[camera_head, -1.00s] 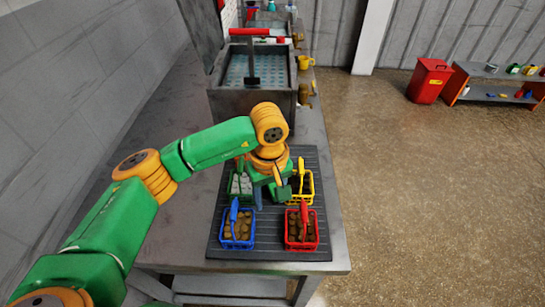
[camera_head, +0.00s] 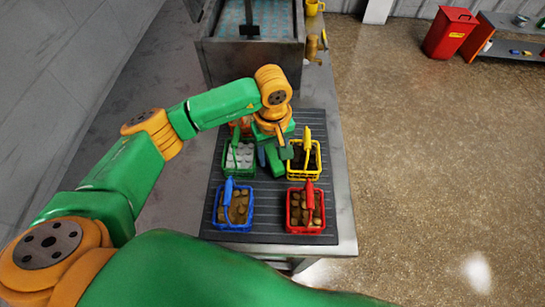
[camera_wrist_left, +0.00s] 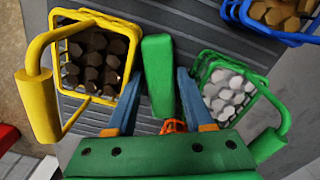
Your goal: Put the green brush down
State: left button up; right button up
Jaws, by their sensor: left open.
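The green brush shows as a plain green block (camera_wrist_left: 158,60) between my left gripper's two blue fingers in the left wrist view. My left gripper (camera_head: 272,158) is open, with gaps between the fingers and the block. In the head view it is low over the dark ribbed mat (camera_head: 265,228), between the green basket (camera_head: 238,165) of white pieces and the yellow basket (camera_head: 304,166) of dark pieces. The wrist view does not show clearly whether the brush touches the mat. My right gripper is not in view.
A blue basket (camera_head: 234,215) and a red basket (camera_head: 304,215), both with brown pieces, stand on the near part of the mat. A grey tank (camera_head: 250,60) stands behind. An orange item (camera_wrist_left: 175,126) is partly hidden. Table edges lie close on the right and front.

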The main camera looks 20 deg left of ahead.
pick_arm(q)
jog(key=shift+s+r, duration=0.1)
jog(key=shift+s, duration=0.05)
grip_shut()
